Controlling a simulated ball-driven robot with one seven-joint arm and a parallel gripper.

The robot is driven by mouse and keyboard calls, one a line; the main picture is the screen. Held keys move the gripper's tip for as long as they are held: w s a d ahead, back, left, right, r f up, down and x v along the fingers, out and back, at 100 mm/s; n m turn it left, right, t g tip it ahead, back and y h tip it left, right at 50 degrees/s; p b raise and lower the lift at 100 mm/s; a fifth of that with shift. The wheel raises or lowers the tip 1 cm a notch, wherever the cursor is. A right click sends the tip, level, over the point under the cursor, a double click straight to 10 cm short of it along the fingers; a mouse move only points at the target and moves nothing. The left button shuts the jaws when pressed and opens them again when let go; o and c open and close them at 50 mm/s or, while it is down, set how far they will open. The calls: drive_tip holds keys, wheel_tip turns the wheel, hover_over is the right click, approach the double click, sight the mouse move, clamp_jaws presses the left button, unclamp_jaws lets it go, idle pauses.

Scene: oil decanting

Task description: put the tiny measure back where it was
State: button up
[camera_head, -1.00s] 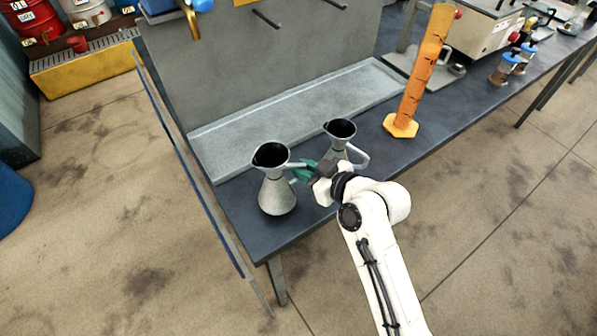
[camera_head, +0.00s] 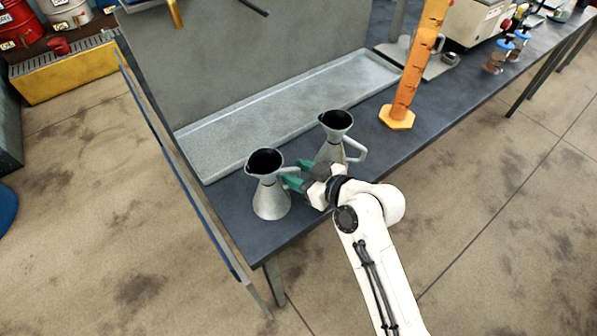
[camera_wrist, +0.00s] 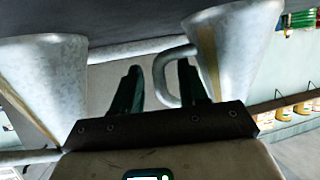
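Two grey metal measures with dark open mouths stand upright on the bench. The left measure (camera_head: 270,199) is near the bench's front left corner, with its handle toward my gripper. The right measure (camera_head: 330,151) stands farther back, its handle on its right side. I cannot tell by size which is the tiny one. My gripper (camera_head: 291,174) has its green fingers apart beside the left measure's handle. In the wrist view, which looks inverted, the fingers (camera_wrist: 160,85) are spread, with that measure's handle loop (camera_wrist: 160,72) between or just beyond them. The measure's body (camera_wrist: 235,40) is on the right.
The dark bench top (camera_head: 240,215) is clear in front of the measures. A shallow grey tray (camera_head: 215,135) lies behind them. A tall orange cylinder (camera_head: 408,85) on a hexagonal foot stands to the right. Blue-lidded jars (camera_head: 498,55) are farther right.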

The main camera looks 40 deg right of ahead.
drive_tip(key=shift+r, duration=0.15)
drive_tip(key=b+v, duration=0.2)
drive_tip(key=v, duration=1)
drive_tip(key=s+f+m+g+h, duration=0.3)
drive_tip(key=s+f+g, duration=0.9)
drive_tip(key=s+f, duration=0.3)
drive_tip(key=shift+a+f, duration=0.3)
drive_tip(key=shift+f, duration=0.25)
